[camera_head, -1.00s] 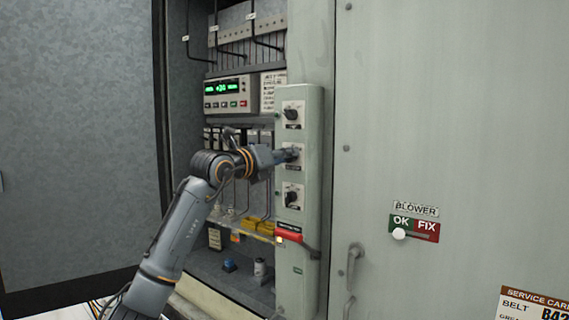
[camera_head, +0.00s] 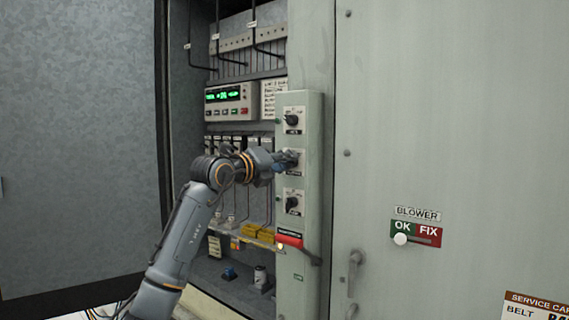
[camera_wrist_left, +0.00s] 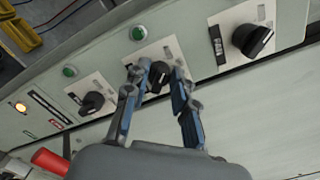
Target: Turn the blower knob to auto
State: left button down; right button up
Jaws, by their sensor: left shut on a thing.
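The middle knob (camera_wrist_left: 158,76) is black and sits on a pale plate on the green switch strip. In the left wrist view my left gripper (camera_wrist_left: 161,80) has its two fingers on either side of this knob, shut on it. In the head view the left gripper (camera_head: 288,160) reaches the middle plate and hides most of the knob. The knob's label is too small or covered to read, so its setting cannot be told. A sliding BLOWER sign (camera_head: 416,232) with OK and FIX is on the door at right. My right gripper is not in view.
Another black knob (camera_head: 292,119) is above and one (camera_head: 292,203) below on the same strip (camera_head: 299,260). A red handle (camera_head: 290,240) juts out under them. A display panel (camera_head: 229,100) glows green inside the cabinet. The large door at right has a handle (camera_head: 354,270).

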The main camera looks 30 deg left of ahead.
pick_arm(q)
jog(key=c, duration=1.1)
grip_release()
jog(key=shift+s, duration=0.1)
jog(key=s+a, duration=0.1)
jog(key=s, duration=1)
jog(key=shift+s, duration=0.4)
